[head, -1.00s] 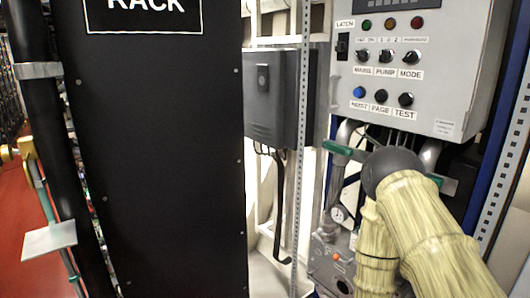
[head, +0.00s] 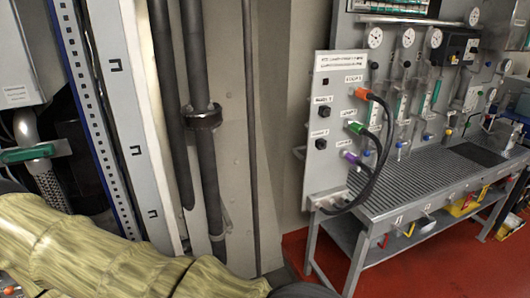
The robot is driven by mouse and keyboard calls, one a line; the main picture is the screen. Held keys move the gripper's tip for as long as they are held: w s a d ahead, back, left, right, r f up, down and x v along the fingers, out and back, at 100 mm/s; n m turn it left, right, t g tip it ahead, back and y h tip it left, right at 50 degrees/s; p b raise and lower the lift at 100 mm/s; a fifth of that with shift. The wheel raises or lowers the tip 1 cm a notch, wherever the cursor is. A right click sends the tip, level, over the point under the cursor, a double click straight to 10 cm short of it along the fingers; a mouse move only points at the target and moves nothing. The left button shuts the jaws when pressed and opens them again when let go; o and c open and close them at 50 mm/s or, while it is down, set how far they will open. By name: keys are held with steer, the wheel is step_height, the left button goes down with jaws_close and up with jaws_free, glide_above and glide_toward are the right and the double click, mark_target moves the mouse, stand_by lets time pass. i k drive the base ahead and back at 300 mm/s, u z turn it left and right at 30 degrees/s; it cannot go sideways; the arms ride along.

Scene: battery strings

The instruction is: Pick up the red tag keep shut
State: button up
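I cannot make out a red tag in the current head view. My arm, in a pale yellow ribbed sleeve, crosses the lower left and runs out of the bottom edge. My gripper is outside the picture, so neither its fingers nor anything in them shows.
A metal workbench (head: 428,186) with a grated top stands at the right on a red floor (head: 400,272). A grey panel (head: 333,105) with orange, green and purple plugs on black cables (head: 381,150) stands at its left end. Dark vertical pipes (head: 207,165) run in the middle.

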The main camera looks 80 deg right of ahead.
mark_target(468, 200)
steer(key=k, duration=0.95)
steer(key=z, duration=1.5)
steer(key=i, duration=0.4)
steer(key=z, duration=1.5)
steer(key=i, duration=1.45)
steer(key=z, duration=0.15)
